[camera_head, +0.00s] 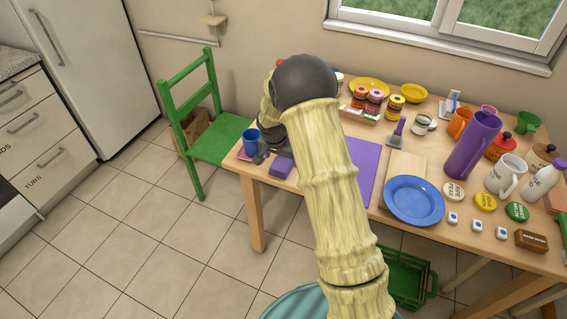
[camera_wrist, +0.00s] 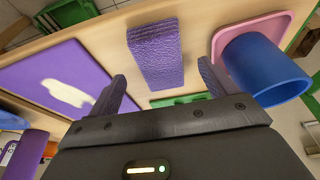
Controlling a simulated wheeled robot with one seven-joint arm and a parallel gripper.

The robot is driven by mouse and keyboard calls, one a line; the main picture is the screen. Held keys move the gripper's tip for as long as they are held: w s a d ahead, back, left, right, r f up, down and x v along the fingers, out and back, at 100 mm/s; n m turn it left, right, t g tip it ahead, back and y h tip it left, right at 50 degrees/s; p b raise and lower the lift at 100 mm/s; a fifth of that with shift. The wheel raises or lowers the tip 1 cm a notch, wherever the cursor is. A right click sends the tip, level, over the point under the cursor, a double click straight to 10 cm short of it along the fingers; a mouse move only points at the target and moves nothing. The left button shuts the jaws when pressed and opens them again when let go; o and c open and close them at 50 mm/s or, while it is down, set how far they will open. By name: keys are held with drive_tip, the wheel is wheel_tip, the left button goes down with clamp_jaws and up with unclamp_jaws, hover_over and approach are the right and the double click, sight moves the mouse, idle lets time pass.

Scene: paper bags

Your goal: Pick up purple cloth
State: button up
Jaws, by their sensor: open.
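The purple cloth (camera_head: 281,167), a small folded rectangle, lies near the left front corner of the wooden table (camera_head: 411,165). In the wrist view the purple cloth (camera_wrist: 156,53) has a ribbed surface and lies just beyond my fingers, roughly centred between them. My gripper (camera_wrist: 162,86) is open, with one finger towards each side of the cloth and nothing between them.
A blue cup (camera_wrist: 264,68) stands on a pink tray (camera_wrist: 228,31) close beside the cloth. A larger purple mat (camera_wrist: 55,78) lies on its other side. A green chair (camera_head: 222,136) stands left of the table. Jars, plates and a purple pitcher (camera_head: 473,146) crowd the table farther right.

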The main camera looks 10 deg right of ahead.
sight(283, 161)
drive_tip(key=x, duration=0.3)
drive_tip(key=shift+w+d+f, duration=0.2)
drive_tip(key=shift+w+d, duration=0.05)
drive_tip(key=shift+w, duration=0.2)
drive_tip(key=shift+a+f, duration=0.15)
drive_tip(key=shift+a, duration=0.05)
drive_tip(key=shift+s+a, duration=0.1)
drive_tip(key=shift+d, duration=0.45)
drive_tip(key=shift+a, duration=0.25)
drive_tip(key=c, duration=1.1)
